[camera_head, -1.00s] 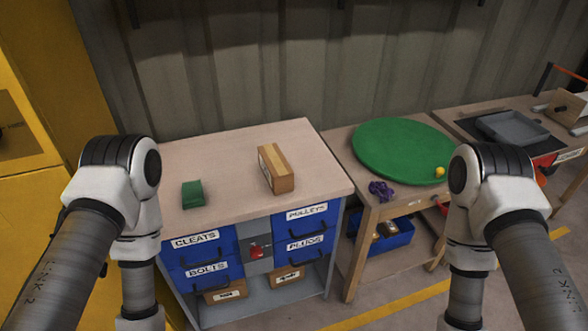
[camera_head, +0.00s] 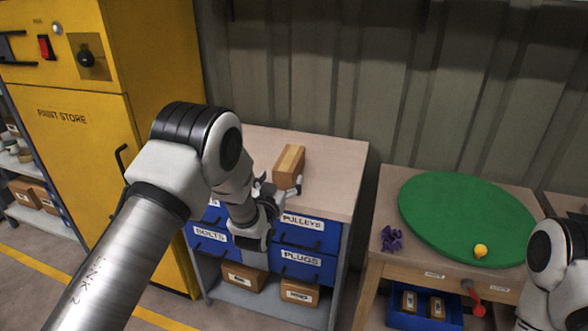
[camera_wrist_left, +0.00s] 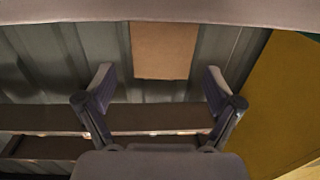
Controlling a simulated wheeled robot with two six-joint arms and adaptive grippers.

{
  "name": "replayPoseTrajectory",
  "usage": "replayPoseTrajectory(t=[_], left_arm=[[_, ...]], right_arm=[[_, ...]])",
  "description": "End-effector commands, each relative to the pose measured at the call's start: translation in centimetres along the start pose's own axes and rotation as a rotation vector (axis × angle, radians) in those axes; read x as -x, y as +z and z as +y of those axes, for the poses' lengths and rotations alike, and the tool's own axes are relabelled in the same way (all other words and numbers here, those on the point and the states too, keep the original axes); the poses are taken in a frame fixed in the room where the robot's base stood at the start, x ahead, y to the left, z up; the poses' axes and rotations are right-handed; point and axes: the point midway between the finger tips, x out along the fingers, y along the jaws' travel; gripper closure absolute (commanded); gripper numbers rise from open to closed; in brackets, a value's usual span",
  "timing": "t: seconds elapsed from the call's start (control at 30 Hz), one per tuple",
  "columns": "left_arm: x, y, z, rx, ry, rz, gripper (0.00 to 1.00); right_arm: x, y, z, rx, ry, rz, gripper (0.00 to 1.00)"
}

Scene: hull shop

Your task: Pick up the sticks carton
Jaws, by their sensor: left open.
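A tan box-shaped carton (camera_head: 289,166), whose label I cannot read, stands on the workbench top; I take it for the sticks carton. My left gripper (camera_head: 280,187) is open at the near side of it, with its fingers spread. In the left wrist view the carton (camera_wrist_left: 165,50) shows as a tan face, centred beyond the gap between the open fingers (camera_wrist_left: 160,88). Nothing is held, and I cannot tell whether a finger touches it. My right gripper is out of view; only part of that arm shows at the right edge.
The workbench (camera_head: 335,180) has blue drawers below, partly hidden by my left arm. A yellow paint store cabinet (camera_head: 75,150) stands at the left. To the right, a second table carries a green disc (camera_head: 440,205), a yellow ball (camera_head: 480,251) and a purple item (camera_head: 391,239). A ribbed wall stands behind.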

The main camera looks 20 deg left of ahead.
Motion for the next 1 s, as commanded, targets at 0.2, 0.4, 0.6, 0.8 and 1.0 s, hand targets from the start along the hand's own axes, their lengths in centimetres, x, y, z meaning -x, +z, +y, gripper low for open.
replayPoseTrajectory(t=[0.2,0.4,0.6,0.8,1.0], left_arm=[[-2.8,-0.1,0.0,0.000,0.000,0.005,0.08],[-6.3,0.2,-0.2,0.001,-0.001,0.005,0.08],[-7.2,0.3,-0.2,0.000,0.000,0.001,0.08],[-7.2,0.3,-0.1,0.000,0.000,0.000,0.47],[-7.2,0.3,-0.1,0.000,0.000,0.001,0.77]], right_arm=[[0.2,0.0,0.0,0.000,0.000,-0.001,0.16],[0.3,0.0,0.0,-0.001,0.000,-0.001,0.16],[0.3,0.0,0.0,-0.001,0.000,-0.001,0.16],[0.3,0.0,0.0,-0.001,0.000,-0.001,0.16],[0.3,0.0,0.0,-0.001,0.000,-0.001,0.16]])
